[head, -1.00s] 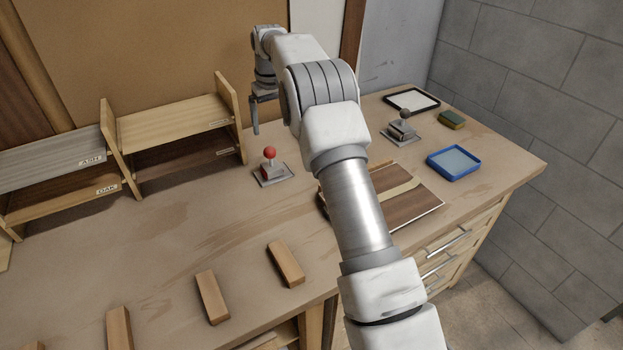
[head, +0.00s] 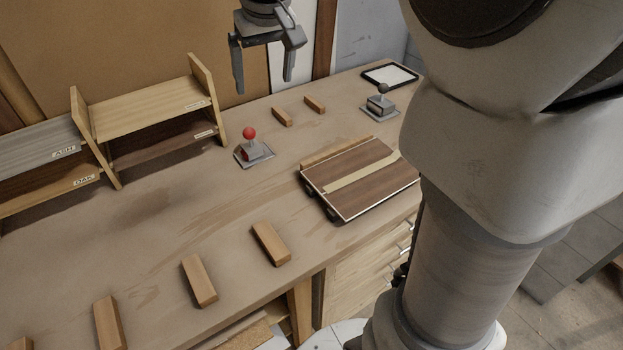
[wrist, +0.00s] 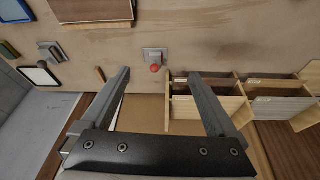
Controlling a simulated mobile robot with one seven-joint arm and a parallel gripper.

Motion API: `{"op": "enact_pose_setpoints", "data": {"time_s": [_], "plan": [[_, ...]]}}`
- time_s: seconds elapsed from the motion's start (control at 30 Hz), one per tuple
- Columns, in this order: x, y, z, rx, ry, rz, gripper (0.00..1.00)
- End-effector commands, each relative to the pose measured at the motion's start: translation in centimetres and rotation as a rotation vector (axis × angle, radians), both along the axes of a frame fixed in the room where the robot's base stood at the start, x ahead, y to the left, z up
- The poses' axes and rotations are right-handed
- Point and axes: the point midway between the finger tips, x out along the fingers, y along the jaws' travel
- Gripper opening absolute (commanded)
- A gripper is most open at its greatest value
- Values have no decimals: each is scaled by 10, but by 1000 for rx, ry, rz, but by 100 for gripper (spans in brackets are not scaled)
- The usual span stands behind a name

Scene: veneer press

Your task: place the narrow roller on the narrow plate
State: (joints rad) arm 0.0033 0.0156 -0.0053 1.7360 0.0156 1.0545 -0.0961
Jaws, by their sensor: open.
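Two knobbed tools each stand on a small grey plate, and I cannot tell which is the narrow roller. One tool has a red ball knob (head: 249,133) and stands on a grey plate (head: 242,163) mid-bench; it also shows in the wrist view (wrist: 155,68). The other tool, with a dark knob (head: 382,88), stands on a grey plate (head: 375,118) farther back right; it shows at upper left in the wrist view (wrist: 55,52). My gripper (head: 263,86) is open and empty, raised above the back of the bench, its fingers (wrist: 160,73) apart and touching nothing.
A striped veneer board (head: 360,180) lies right of the red-knobbed tool. Shelves (head: 160,110) stand at left. Several wooden blocks (head: 270,244) lie along the front. A black-framed white pad (head: 390,75) lies at the back. My arm covers the right side.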

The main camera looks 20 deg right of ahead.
Motion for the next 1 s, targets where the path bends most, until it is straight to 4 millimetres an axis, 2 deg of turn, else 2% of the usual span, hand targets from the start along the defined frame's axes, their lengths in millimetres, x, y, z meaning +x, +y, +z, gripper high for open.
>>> {"op": "enact_pose_setpoints", "data": {"time_s": [0.03, 0.3, 0.6, 0.8, 1.0], "plan": [[-17, 0, 4, 1, -12, -5, 94], [-95, 2, 3, 6, -64, -27, 94], [-176, 1, -24, 13, -119, -59, 94], [-214, 1, -46, 19, -147, -72, 94], [-228, 1, -57, 21, -156, -78, 94]]}}
